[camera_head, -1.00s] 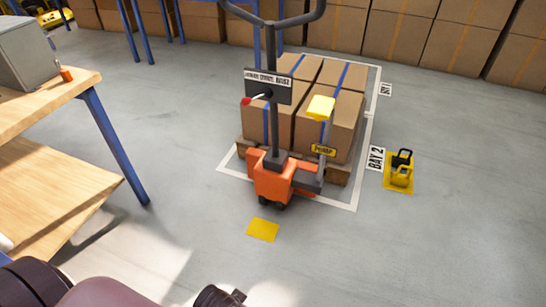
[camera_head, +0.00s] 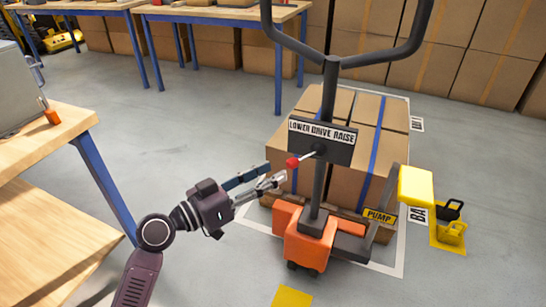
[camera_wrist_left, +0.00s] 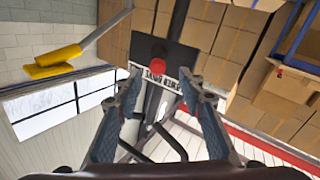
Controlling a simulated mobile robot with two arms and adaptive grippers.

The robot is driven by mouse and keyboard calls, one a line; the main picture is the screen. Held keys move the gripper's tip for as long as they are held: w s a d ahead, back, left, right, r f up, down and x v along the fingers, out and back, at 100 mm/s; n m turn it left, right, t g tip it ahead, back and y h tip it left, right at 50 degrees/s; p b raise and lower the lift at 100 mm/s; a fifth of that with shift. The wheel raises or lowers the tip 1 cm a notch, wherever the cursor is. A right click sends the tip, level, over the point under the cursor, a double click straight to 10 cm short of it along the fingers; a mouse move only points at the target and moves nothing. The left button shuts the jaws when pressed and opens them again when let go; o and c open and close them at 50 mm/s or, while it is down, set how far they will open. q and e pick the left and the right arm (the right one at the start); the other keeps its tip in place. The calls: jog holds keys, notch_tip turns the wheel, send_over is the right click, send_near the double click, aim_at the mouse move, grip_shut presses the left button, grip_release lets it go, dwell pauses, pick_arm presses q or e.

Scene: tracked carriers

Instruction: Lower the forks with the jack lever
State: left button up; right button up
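The orange pallet jack (camera_head: 308,246) stands with its tall dark handle (camera_head: 327,100) upright. Its black plate (camera_head: 340,153) reads LOWER DRIVE RAISE. The jack lever, a thin rod with a red knob (camera_head: 292,162), points left and slightly down from the plate. My left gripper (camera_head: 270,181) is open and empty, just left of and below the knob, apparently apart from it. In the left wrist view the red knob (camera_wrist_left: 157,68) shows ahead between the spread fingers of the gripper (camera_wrist_left: 160,88). The forks are hidden by the jack body and pallet. My right gripper is not in view.
Cartons (camera_head: 345,115) are stacked on a pallet behind the jack. A yellow pump pedal (camera_head: 415,187) stands right of the handle. A wooden workbench (camera_head: 50,140) is at the left, and a yellow-black object (camera_head: 452,232) lies right of the jack. Grey floor between is clear.

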aim_at(288, 166)
pick_arm(q)
jog(key=x, duration=0.7)
jog(key=shift+s+d, duration=0.1)
jog(key=shift+d, duration=0.05)
jog(key=shift+c, duration=0.6)
grip_shut()
